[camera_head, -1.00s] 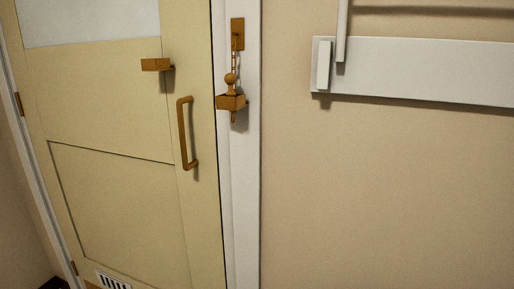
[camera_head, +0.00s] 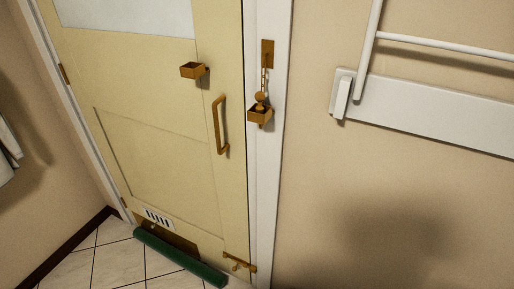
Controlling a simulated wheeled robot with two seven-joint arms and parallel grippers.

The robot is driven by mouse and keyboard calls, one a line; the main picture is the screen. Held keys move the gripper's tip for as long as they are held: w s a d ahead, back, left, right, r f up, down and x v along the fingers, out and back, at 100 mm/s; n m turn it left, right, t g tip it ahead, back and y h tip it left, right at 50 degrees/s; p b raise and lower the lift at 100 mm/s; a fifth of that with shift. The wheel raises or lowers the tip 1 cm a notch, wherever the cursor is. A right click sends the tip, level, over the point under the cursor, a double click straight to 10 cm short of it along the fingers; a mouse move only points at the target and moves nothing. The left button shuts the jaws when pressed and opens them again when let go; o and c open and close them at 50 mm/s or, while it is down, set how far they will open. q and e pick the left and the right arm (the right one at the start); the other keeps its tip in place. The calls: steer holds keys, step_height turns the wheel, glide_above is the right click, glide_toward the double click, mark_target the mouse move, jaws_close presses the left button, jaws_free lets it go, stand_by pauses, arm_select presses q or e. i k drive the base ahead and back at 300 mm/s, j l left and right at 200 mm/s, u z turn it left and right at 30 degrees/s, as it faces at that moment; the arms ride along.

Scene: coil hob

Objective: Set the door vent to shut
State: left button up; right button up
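The door vent (camera_head: 158,218) is a small white plate with dark upright slots, low on the cream door (camera_head: 150,150). Dark slots show between its white bars; the view is too small to tell its exact setting. A brown panel lies just below it on the door's bottom. Neither of my grippers is in the head view.
A green roll (camera_head: 180,257) lies on the tiled floor along the door's foot. The door carries a brown handle (camera_head: 220,125), a small box (camera_head: 193,71) and a low bolt (camera_head: 239,262). A chain with a holder (camera_head: 261,113) hangs on the frame. A white rail (camera_head: 440,115) is on the right wall.

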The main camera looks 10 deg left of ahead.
mark_target(153, 226)
steer(key=u, duration=1.2)
steer(key=i+j+z, duration=0.15)
steer(key=z, duration=0.3)
steer(key=i+j+z, duration=0.1)
steer(key=z, duration=0.4)
steer(key=j+z, duration=0.45)
steer(key=i+l, duration=0.05)
steer(key=l, duration=0.05)
